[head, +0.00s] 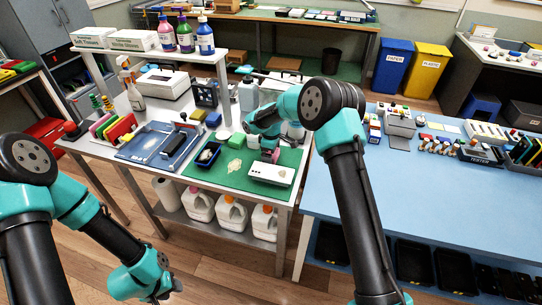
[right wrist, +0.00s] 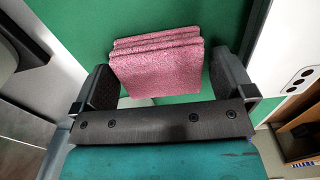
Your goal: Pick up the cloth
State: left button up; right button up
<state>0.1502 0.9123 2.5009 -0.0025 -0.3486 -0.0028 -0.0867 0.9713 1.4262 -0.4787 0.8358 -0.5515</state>
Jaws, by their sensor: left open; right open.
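The pink cloth (right wrist: 157,66), folded in layers, lies between the two fingers of my right gripper (right wrist: 163,84) in the right wrist view. The fingers stand wide, with a gap between each one and the cloth. In the head view a small pink part of the cloth (head: 271,156) shows under my right gripper (head: 266,147), over the green mat (head: 215,177). My right gripper is open. My left gripper (head: 166,291) hangs low at the bottom left over the floor, away from the table, open and empty.
A white box (head: 271,173) lies on the mat just in front of the cloth. A dark blue tray (head: 208,154) and a beige piece (head: 234,167) lie to its left. A blue tray (head: 157,145) stands further left. The blue table (head: 440,215) has free room at right.

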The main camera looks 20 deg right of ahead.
jog(key=shift+f, duration=0.25)
jog(key=shift+c, duration=0.4)
jog(key=c, duration=0.7)
jog(key=shift+r, duration=0.15)
notch_tip(320, 180, up, 10)
jog(key=shift+f, duration=0.1)
dwell(0.4)
